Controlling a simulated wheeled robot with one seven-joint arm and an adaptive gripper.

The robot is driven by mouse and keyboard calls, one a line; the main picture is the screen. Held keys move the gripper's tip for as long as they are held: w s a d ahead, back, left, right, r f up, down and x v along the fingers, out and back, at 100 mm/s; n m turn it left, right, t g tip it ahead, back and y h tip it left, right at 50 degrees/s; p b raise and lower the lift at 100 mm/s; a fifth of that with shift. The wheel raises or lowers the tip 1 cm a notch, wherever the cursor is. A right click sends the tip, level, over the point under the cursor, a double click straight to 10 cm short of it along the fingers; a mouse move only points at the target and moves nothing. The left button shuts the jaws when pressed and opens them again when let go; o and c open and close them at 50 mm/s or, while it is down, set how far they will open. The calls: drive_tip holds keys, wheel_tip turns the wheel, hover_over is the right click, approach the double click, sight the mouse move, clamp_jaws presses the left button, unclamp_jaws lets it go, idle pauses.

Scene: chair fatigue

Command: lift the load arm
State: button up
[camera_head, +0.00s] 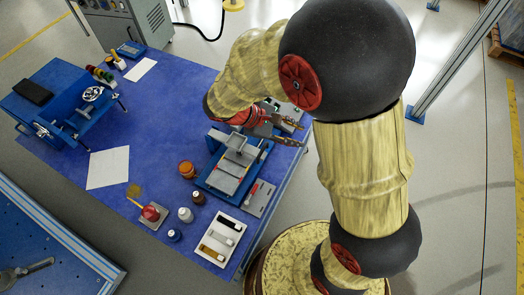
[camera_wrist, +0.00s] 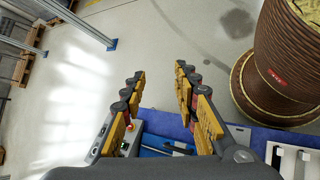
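My gripper (camera_head: 299,134) is above the right edge of the blue table in the head view, with its fingers pointing right. In the wrist view its two fingers (camera_wrist: 160,72) are spread apart with nothing between the tips. A test rig with a blue base and grey plates (camera_head: 236,165) stands on the table, below and left of my gripper. Part of a blue thing (camera_wrist: 165,145) shows behind the fingers in the wrist view. I cannot tell which part is the load arm; my gripper and arm may hide some of it.
The blue table (camera_head: 165,95) holds a larger blue fixture (camera_head: 72,112) at left, a white sheet (camera_head: 108,168), an orange-brown jar (camera_head: 187,169), small bottles and a white tray (camera_head: 222,238). A grey post (camera_head: 455,65) stands at right. The floor right of the table is mostly clear.

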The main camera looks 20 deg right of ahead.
drive_tip(key=w+a+f+n+t+h, duration=0.2)
drive_tip(key=w+f+n+h, duration=0.25)
drive_tip(key=f, duration=0.35)
drive_tip(key=n+t+y, duration=0.1)
drive_tip(key=n+t, duration=1.1)
drive_tip(key=n, duration=0.3)
approach(262, 150)
drive_tip(key=shift+b+x, duration=0.45)
drive_tip(key=shift+x, duration=0.75)
drive_tip(key=shift+f+b+x, duration=0.2)
drive_tip(key=shift+b+x, duration=0.35)
drive_tip(key=shift+x, duration=1.4)
drive_tip(key=shift+f+b+x, duration=0.15)
drive_tip(key=shift+b+x, duration=0.35)
drive_tip(key=shift+x, duration=1.4)
drive_tip(key=shift+c, duration=1)
clamp_jaws()
